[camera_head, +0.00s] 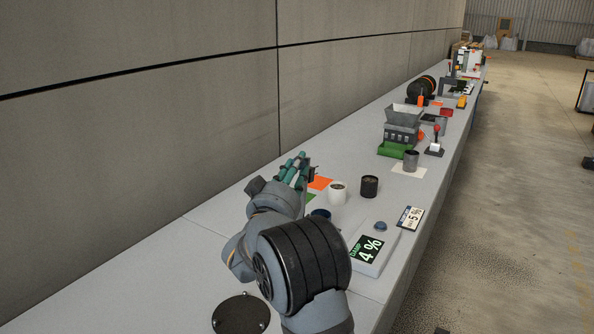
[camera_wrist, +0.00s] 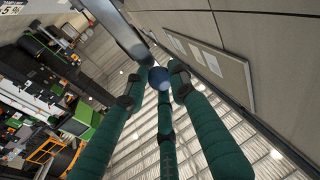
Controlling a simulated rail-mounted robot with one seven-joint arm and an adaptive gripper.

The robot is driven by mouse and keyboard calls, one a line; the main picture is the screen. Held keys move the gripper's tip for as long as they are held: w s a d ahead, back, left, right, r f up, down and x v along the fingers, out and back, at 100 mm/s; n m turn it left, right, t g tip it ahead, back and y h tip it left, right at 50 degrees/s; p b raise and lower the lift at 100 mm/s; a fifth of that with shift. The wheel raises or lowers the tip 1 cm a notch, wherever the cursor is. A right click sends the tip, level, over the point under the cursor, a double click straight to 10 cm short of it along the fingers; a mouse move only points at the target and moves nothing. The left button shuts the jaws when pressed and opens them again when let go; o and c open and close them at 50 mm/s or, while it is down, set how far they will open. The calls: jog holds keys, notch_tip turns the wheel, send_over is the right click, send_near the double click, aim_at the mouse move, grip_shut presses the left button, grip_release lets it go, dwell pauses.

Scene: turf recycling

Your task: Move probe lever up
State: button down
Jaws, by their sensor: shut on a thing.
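In the wrist view, three green fingers of my gripper (camera_wrist: 160,88) close around a dark blue round knob (camera_wrist: 158,79). A grey bar (camera_wrist: 112,28), apparently the probe lever, runs from the top edge down toward this knob. Their exact joint is hard to make out. In the head view, my gripper (camera_head: 301,165) is above the far side of the bench, by the wall, its green fingers pointing up. The lever is hidden or too small to tell there. A white box with a display reading "DAMP 4 %" (camera_head: 367,249) stands nearer, right of my arm.
A white cup (camera_head: 338,193), a dark cup (camera_head: 369,187) and an orange patch (camera_head: 320,183) are right of my gripper. A grey hopper (camera_head: 403,122) stands farther along. The wall lies close left.

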jog(key=c, duration=1.8)
grip_release()
jog(key=shift+f, duration=0.4)
jog(key=o, duration=0.3)
jog(key=shift+a+r, duration=0.1)
jog(key=shift+r, duration=0.05)
jog(key=shift+o, duration=0.3)
jog(key=shift+s+r, duration=0.1)
jog(key=shift+s, duration=0.1)
jog(key=v, duration=1.1)
jog(key=shift+s, duration=0.4)
jog(key=shift+w+a, duration=0.1)
jog(key=x, duration=0.8)
jog(key=p+x, duration=0.1)
jog(key=x, duration=0.3)
jog(key=shift+w+r, duration=0.1)
jog(key=shift+r, duration=0.2)
jog(key=shift+w+f+p, duration=0.1)
jog(key=shift+p, duration=0.55)
